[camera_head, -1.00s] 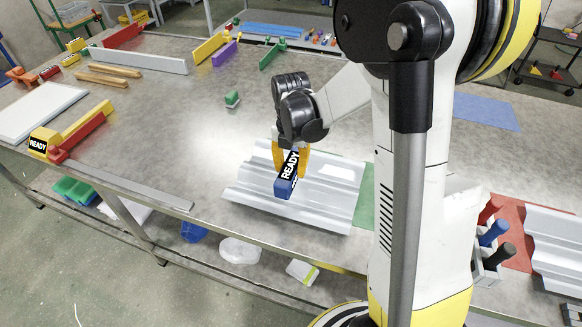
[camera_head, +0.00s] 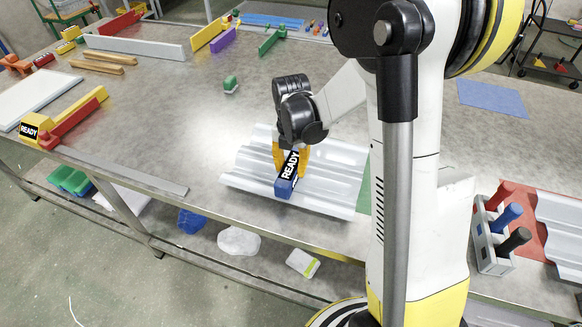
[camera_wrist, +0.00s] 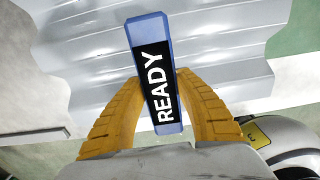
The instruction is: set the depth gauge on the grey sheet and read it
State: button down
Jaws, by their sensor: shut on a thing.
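The grey corrugated sheet (camera_head: 330,185) lies near the front edge of the workbench, partly over a green mat. The blue depth gauge (camera_head: 284,186) has a black display reading "READY"; in the wrist view its blue end (camera_wrist: 149,30) points away from my gripper. My gripper (camera_head: 291,160), with yellow fingers, is shut on the gauge from both sides, above the sheet. In the wrist view the fingers (camera_wrist: 162,105) close around the gauge's sides. I cannot tell whether the gauge's underside touches the sheet.
A yellow and red tool (camera_head: 65,125), also showing "READY", lies at the left beside a white board (camera_head: 38,100). A holder (camera_head: 492,240) with red, blue and black handles stands at the right by another corrugated sheet (camera_head: 565,225).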

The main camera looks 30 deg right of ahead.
aim_at(291, 165)
jog(key=shift+f, duration=0.2)
jog(key=c, duration=0.9)
grip_release()
notch_tip(291, 165, up, 12)
jog(key=shift+s+a+r+m+t, duration=1)
jog(key=shift+s+m, duration=1.55)
jog(key=shift+m, duration=1.95)
jog(key=shift+s+a+r+m+t, duration=0.6)
jog(key=shift+s+a+m+t, duration=0.75)
jog(key=shift+s+m, duration=2.2)
jog(key=shift+s+a+r+m+t, duration=0.8)
jog(key=shift+s+a+m+t, duration=0.6)
jog(key=shift+m, duration=4.05)
jog(key=shift+s+d, duration=0.2)
jog(key=shift+d, duration=0.1)
